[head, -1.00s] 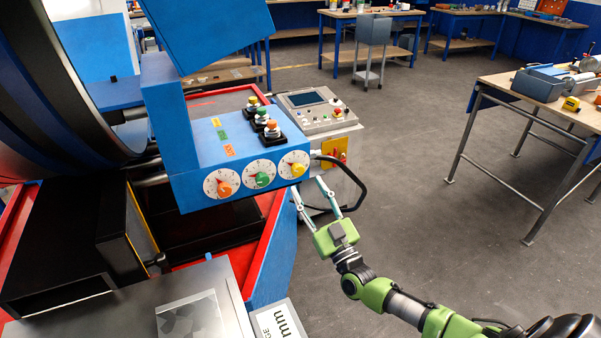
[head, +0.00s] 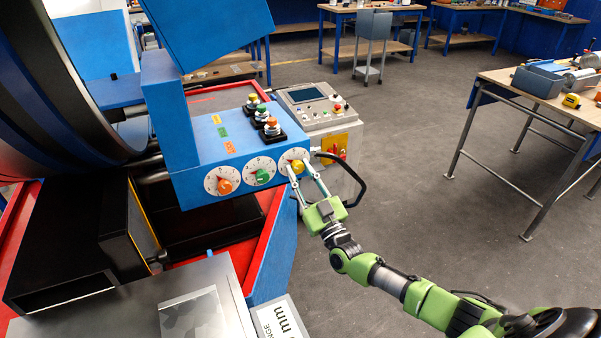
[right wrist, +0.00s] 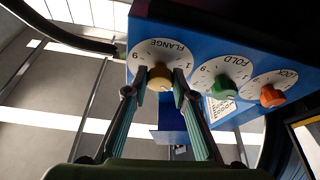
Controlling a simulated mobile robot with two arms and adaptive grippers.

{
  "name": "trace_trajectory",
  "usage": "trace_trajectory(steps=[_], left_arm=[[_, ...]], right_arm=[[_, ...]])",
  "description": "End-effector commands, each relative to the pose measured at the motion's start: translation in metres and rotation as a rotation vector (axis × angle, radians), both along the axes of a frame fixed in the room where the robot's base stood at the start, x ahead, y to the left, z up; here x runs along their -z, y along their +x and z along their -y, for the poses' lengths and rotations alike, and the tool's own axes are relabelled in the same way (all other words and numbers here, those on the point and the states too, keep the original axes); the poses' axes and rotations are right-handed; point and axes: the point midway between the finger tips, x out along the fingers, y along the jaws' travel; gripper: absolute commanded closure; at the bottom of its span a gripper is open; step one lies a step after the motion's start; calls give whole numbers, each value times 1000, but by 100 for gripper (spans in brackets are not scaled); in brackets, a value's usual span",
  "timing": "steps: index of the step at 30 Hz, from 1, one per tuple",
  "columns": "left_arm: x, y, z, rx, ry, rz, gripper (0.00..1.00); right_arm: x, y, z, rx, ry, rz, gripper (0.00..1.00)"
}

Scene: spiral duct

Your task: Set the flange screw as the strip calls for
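The flange screw is the yellow knob (head: 297,166) on a white numbered dial, rightmost of the three on the front of the blue box (head: 190,190). In the right wrist view the yellow knob (right wrist: 160,78) sits under the word FLANGE. My right gripper (right wrist: 159,92) is open, its fingertips on either side of this knob; I cannot tell whether they touch it. In the head view my right gripper (head: 302,172) is at the same dial. The white strip (head: 279,322) at the bottom shows "NGE" and "mm"; the rest is cut off. My left gripper is not in view.
The green knob (head: 262,176) and orange knob (head: 225,186) are close beside the flange dial. Push buttons (head: 262,120) stand on the box top. A black cable (head: 357,185) loops just right of my gripper.

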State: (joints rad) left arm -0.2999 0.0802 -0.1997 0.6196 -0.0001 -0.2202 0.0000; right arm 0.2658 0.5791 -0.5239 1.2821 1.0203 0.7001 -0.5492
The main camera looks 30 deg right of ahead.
Motion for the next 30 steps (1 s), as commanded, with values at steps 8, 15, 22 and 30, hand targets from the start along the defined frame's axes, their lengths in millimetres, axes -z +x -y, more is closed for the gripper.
trace_trajectory(steps=[8, 15, 22, 30], left_arm=[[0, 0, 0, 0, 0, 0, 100], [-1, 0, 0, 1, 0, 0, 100], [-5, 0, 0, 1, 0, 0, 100], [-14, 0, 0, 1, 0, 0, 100]], right_arm=[[0, 0, 0, 0, 38, 2, 97], [1, 0, -2, 2, 174, 9, 97], [0, 0, -4, 2, 380, 21, 97], [-2, 0, -5, 2, 626, 36, 97]])
